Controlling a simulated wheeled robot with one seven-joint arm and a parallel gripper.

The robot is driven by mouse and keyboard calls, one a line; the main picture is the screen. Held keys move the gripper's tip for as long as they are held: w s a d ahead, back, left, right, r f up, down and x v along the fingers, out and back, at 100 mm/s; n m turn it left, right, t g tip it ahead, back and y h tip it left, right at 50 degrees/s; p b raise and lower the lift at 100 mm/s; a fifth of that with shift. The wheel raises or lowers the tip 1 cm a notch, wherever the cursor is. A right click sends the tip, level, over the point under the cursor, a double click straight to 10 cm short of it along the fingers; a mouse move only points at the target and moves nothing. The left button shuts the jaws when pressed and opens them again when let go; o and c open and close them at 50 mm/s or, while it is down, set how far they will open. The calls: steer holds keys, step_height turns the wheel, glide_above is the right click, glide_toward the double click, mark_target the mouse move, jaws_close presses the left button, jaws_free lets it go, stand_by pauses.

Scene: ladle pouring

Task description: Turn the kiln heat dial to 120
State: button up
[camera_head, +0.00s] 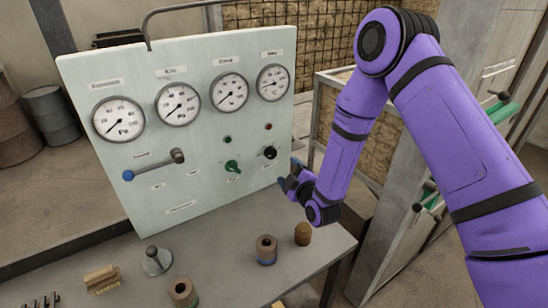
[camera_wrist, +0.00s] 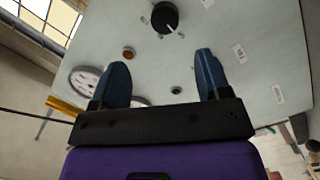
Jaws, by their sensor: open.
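A pale upright panel (camera_head: 215,190) stands on the grey bench and carries a black dial (camera_head: 270,152) at its lower right and a green knob (camera_head: 232,167) left of it. I cannot read the label naming the kiln heat dial. My gripper (camera_head: 284,184) is just right of and below the black dial in the head view. In the wrist view my gripper (camera_wrist: 161,60) has its blue fingers wide apart, with nothing between them, short of the dial.
Several round gauges (camera_head: 177,104) line the panel's top. A lever with a blue end (camera_head: 128,175) sticks out at the left. A red lamp (camera_head: 268,127) is above the black dial. Spools (camera_head: 266,250), a brown cylinder (camera_head: 303,234) and a brush (camera_head: 102,279) stand on the bench.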

mark_target(273, 155)
steer(key=x, duration=1)
steer(key=shift+w+a+f, duration=0.15)
steer(key=shift+a+f, duration=0.1)
steer(key=shift+a, duration=0.15)
steer(key=c, duration=0.9)
